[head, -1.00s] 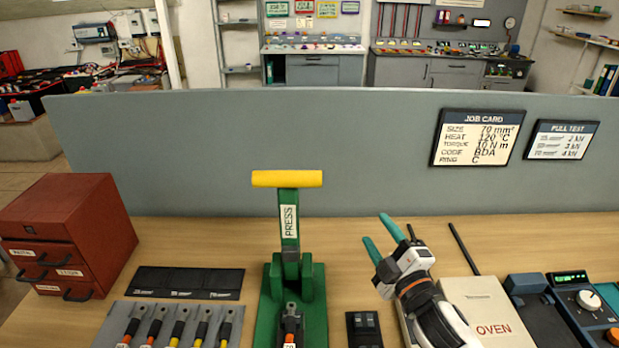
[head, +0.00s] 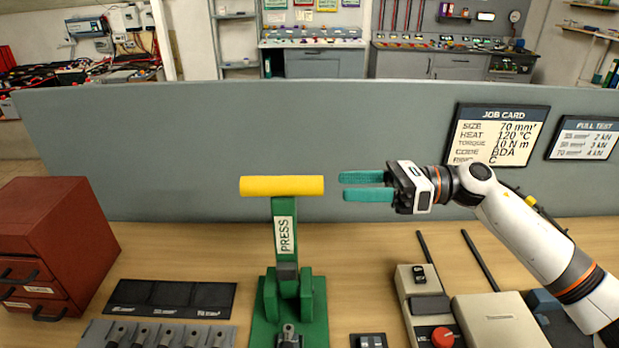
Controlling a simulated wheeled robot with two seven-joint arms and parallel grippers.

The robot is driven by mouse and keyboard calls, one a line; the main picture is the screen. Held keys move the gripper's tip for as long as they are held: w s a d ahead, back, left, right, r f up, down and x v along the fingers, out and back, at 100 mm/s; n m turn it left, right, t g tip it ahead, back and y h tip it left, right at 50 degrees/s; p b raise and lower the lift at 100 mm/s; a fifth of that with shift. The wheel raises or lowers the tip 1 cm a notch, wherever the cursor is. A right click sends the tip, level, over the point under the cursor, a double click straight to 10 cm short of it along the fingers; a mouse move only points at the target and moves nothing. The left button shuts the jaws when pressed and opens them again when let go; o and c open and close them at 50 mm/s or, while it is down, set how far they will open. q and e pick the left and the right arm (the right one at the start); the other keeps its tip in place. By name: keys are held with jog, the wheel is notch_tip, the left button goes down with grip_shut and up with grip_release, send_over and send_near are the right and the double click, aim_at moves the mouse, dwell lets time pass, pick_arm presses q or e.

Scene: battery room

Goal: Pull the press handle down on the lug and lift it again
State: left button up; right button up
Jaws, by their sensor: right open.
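The green press (head: 285,240) stands upright on the bench, with its yellow handle bar (head: 282,186) raised at the top. A lug (head: 289,336) sits at the foot of the press, cut by the lower picture edge. My right gripper (head: 343,187) is open and empty, with its teal fingers pointing left toward the right end of the yellow handle. A small gap shows between the fingertips and the handle end. My left gripper is not in the picture.
A red drawer cabinet (head: 62,240) stands at left. A rack (head: 160,335) with several lugs and a dark mat (head: 170,297) lie left of the press. A device with a red knob (head: 443,337) and a pale box (head: 500,320) stand at right. A grey panel (head: 200,140) closes the back.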

aim_at(309, 186)
jog(key=a+p, duration=0.2)
jog(key=a, duration=0.4)
jog(key=shift+w+a+r, duration=0.1)
jog(key=shift+a, duration=0.2)
jog(key=shift+a+p, duration=0.35)
jog(key=shift+a, duration=0.45)
grip_shut()
jog(key=shift+w+f+b, duration=0.15)
jog(key=shift+f+b, duration=0.1)
jog(key=shift+b, duration=0.1)
jog(key=shift+w+m+b, duration=0.9)
jog(key=shift+w+b, duration=0.75)
jog(key=shift+w, duration=0.25)
